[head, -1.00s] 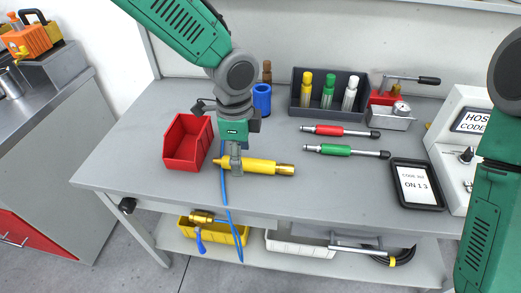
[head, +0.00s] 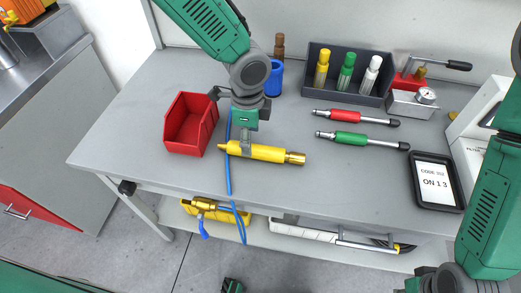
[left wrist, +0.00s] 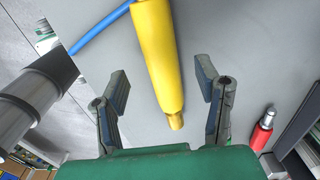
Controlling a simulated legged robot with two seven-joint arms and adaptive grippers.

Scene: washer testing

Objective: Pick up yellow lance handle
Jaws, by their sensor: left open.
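The yellow lance handle (head: 268,153) lies on the grey workbench, with its brass end to the right and a blue hose near its left end. My left gripper (head: 245,143) is over the left part of the handle, pointing down. In the left wrist view the handle (left wrist: 157,50) runs lengthwise between the two spread fingers of the left gripper (left wrist: 163,85), with visible gaps on both sides. The fingers are open and hold nothing. The right arm shows at the right edge of the head view, but its gripper is not visible.
A red bin (head: 190,123) stands left of the handle. Red (head: 345,117) and green (head: 350,139) tools lie to the right, near a tablet (head: 437,182). Behind are a blue cup (head: 273,79) and a dark tray (head: 346,88) with bottles. Bare bench lies right of the handle.

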